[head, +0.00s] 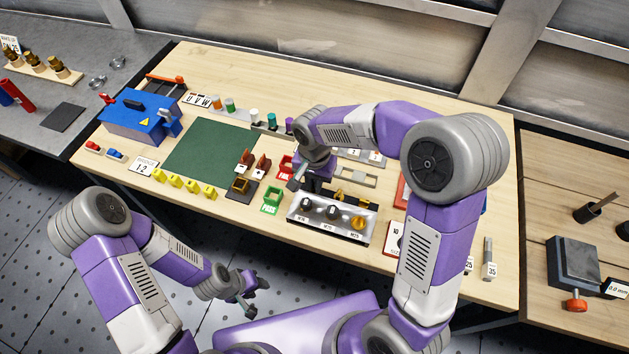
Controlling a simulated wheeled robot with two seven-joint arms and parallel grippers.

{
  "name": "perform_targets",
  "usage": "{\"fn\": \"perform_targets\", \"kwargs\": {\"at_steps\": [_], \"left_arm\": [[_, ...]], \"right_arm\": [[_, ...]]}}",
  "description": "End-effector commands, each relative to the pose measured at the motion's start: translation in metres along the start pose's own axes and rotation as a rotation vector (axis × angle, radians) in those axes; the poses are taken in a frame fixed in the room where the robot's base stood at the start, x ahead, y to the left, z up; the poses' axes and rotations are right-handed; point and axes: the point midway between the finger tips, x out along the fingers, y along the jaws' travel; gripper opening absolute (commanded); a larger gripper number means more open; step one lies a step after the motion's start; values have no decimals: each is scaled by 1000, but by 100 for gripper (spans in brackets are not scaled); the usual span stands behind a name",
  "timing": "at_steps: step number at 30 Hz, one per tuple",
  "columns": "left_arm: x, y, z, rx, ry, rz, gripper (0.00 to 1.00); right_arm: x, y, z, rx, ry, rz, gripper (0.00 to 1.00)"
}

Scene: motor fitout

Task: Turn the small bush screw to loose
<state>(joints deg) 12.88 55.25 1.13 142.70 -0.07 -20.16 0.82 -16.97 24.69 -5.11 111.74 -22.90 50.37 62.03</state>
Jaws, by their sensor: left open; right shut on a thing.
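My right gripper (297,181) is over the middle of the wooden bench, just behind a silver box (337,238). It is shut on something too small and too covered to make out. The silver box has a row of round fittings on top, two dark and one yellow, with small labels along its front. I cannot tell which part is the small bush screw. My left gripper (248,291) is open and empty, low in front of the bench and away from all objects.
A green mat (210,148) and a blue box (143,117) lie to the left. Yellow pieces (183,185) line the front edge. A green holder (271,203) and a red holder (285,166) stand left of the silver box. My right arm hides part of the bench's right side.

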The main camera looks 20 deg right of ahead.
Motion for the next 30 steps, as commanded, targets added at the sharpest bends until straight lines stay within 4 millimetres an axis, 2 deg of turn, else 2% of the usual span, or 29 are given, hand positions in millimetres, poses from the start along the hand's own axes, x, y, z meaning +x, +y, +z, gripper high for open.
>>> {"fn": "perform_targets", "kwargs": {"at_steps": [7, 14, 30], "left_arm": [[-1, 0, 0, 0, 0, 0, 43], [-6, 2, 0, 0, 0, 0, 43], [-23, 9, 1, 0, 0, 0, 43]], "right_arm": [[0, 0, 0, -18, 0, 0, 0], [-1, 0, 0, -118, 0, 1, 0], [-2, 0, 0, -602, -2, 1, 0]]}}
